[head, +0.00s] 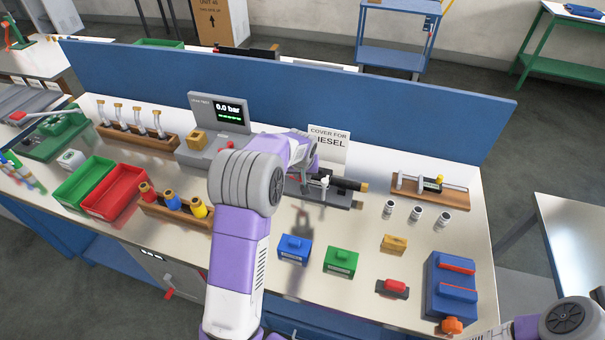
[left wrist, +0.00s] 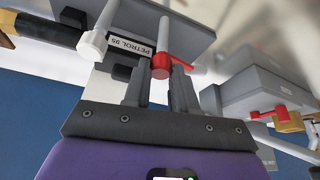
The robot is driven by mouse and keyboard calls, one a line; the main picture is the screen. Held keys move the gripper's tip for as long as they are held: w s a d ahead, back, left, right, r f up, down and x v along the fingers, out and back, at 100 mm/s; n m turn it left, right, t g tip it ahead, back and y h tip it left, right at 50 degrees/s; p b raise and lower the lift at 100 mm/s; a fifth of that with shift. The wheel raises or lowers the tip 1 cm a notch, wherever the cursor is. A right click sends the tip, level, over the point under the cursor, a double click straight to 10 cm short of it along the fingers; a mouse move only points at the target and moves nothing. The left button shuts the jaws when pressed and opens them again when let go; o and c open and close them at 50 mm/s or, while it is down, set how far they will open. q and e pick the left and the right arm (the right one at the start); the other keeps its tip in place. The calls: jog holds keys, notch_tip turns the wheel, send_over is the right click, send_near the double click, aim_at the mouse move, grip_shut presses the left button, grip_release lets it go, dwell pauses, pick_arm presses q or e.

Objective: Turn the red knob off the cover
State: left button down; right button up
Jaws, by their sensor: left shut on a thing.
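The red knob (left wrist: 161,66) shows in the left wrist view on the grey fixture (left wrist: 190,32), with a red arm reaching out to its right. My left gripper (left wrist: 160,84) has its two fingers on either side of the knob and is shut on it. In the head view the fixture (head: 335,197) lies beyond my left arm, whose purple hand hides most of the fingers and knob. I cannot tell which part is the cover. My right gripper is out of view.
A sign "COVER FOR DIESEL" (head: 329,142) stands behind the fixture. A tester reading 0.0 bar (head: 220,112) is at its left. Blue (head: 294,250) and green (head: 340,262) blocks lie in front. A blue divider (head: 400,110) runs behind the bench.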

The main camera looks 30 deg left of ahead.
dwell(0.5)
pick_arm(q)
jog(key=c, duration=0.9)
grip_release()
jog(key=shift+r, duration=0.1)
jog(key=v, duration=0.7)
jog(key=shift+s+r+p, duration=0.1)
jog(key=shift+r+p, duration=0.1)
jog(key=shift+p, duration=0.1)
